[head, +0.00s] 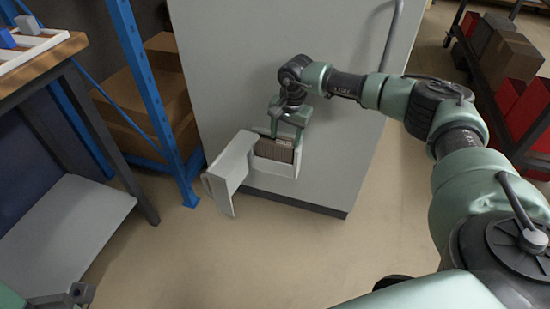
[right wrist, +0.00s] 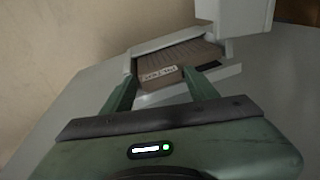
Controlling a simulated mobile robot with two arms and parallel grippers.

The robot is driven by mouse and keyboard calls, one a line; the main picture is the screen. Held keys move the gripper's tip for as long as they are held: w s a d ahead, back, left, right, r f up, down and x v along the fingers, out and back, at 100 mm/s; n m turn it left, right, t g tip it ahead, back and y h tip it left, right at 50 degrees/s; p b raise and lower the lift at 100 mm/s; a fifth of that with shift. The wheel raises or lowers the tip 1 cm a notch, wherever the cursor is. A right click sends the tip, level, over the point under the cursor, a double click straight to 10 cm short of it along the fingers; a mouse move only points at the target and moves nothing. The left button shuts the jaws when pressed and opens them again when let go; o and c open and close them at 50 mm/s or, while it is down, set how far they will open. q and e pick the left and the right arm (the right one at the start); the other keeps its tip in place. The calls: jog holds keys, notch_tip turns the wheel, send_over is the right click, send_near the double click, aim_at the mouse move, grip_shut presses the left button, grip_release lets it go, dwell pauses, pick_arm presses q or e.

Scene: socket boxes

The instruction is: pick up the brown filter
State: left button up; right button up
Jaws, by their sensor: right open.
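The brown filter (head: 275,151) is a pleated block in an open white housing (head: 272,169) low on the front of a grey cabinet. The housing's white cover (head: 232,165) hangs open to its left. In the right wrist view the filter (right wrist: 181,56) carries a small white label with writing. My right gripper (head: 286,132) is open just at the filter. In the right wrist view its two fingers (right wrist: 161,75) are apart at the near side of the filter, which is not gripped. A grey and green part at the bottom left seems to be my left gripper (head: 78,294); its jaws are unclear.
The grey cabinet (head: 235,60) has a long vertical handle (head: 392,40). A blue-posted shelf (head: 150,90) with cardboard boxes stands left of it. A wooden-topped workbench (head: 40,65) is at the far left. A rack with red bins (head: 525,100) is at right. The floor in front is clear.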

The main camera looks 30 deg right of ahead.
jog(key=shift+w+f, duration=0.1)
jog(key=shift+f, duration=0.3)
jog(key=c, duration=0.9)
jog(key=shift+r, duration=0.1)
